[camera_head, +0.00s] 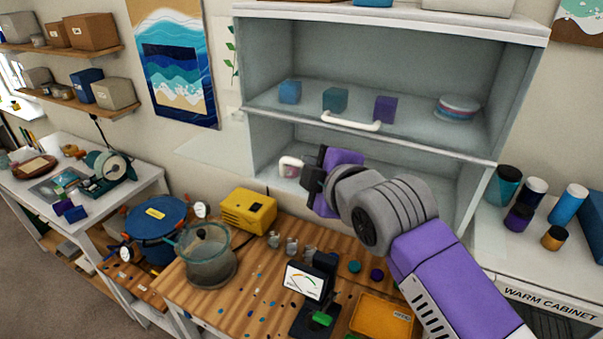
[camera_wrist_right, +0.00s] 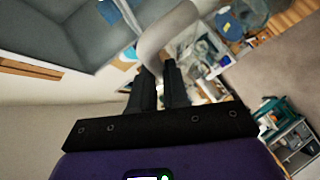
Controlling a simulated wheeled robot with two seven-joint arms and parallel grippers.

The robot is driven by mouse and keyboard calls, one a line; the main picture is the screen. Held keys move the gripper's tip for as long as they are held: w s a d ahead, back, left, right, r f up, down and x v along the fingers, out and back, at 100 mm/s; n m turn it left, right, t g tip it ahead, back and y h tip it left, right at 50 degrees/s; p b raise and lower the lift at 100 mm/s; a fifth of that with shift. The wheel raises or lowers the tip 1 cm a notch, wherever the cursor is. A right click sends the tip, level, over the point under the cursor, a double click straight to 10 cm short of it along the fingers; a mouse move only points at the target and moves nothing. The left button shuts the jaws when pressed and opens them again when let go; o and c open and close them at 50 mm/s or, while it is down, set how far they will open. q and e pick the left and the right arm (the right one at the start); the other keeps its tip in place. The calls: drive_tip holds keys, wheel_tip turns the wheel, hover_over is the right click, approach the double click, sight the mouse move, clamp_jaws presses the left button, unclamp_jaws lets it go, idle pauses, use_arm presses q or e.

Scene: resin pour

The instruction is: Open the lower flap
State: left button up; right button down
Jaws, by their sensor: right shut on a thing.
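The pale grey cabinet (camera_head: 243,75) has an upper bay and a lower bay (camera_head: 268,145). A white curved handle (camera_head: 290,163) shows at the left of the lower bay, partly hidden by my right gripper (camera_head: 312,185). In the right wrist view this white bar (camera_wrist_right: 165,38) lies at the fingertips of the right gripper (camera_wrist_right: 165,75), which is shut on it. The lower flap's panel is hard to make out, and I cannot tell how far it is open. My right arm hides much of the lower bay. My left gripper is not in view.
Another white handle (camera_head: 352,122) is above, in front of small blocks (camera_head: 335,99) and a round stack (camera_head: 458,108). Below, the wooden bench holds a glass pot (camera_head: 207,258), a yellow box (camera_head: 248,210), a scale (camera_head: 308,283) and an orange tray (camera_head: 382,318). Bottles (camera_head: 568,204) stand at right.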

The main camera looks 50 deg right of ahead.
drive_tip(key=shift+s+d, duration=0.1)
drive_tip(key=shift+d, duration=0.15)
drive_tip(key=c, duration=1.3)
unclamp_jaws()
drive_tip(key=shift+d+f, duration=0.1)
drive_tip(key=shift+d, duration=0.05)
drive_tip(key=shift+o, duration=0.9)
drive_tip(key=shift+w+d+f, duration=0.15)
drive_tip(key=shift+w+d, duration=0.05)
drive_tip(key=shift+d, duration=0.25)
drive_tip(key=shift+s+a+r, duration=0.2)
drive_tip(key=shift+s+a, duration=0.05)
drive_tip(key=shift+a, duration=0.35)
drive_tip(key=b+v, duration=0.1)
drive_tip(key=v, duration=0.5)
drive_tip(key=shift+s, duration=0.4)
drive_tip(key=shift+d+r, duration=0.1)
